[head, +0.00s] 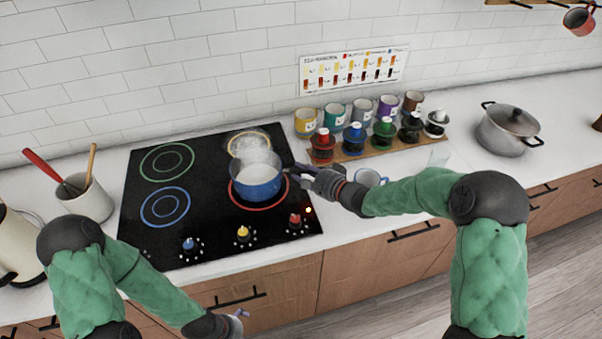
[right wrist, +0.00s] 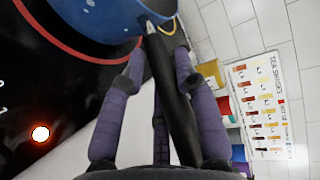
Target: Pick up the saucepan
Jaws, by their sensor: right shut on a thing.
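The blue saucepan (head: 256,185) with a pale inside is over the red-ringed burner at the right of the black cooktop; steam rises from it. I cannot tell whether its base touches the cooktop. Its dark handle points right, and my right gripper (head: 308,172) is shut on it. In the right wrist view the fingers of this gripper (right wrist: 160,75) lie on both sides of the black handle (right wrist: 165,95), below the blue pan wall (right wrist: 95,15). My left gripper (head: 238,315) is low in front of the counter, away from the pan; its fingers are too small to read.
The cooktop (head: 140,215) has knobs along its front edge and a glowing orange light. Colored mugs and jars stand on a wooden board (head: 345,155) at the back. A lidded grey pot (head: 507,130) is at right. A utensil crock (head: 85,200) stands at left.

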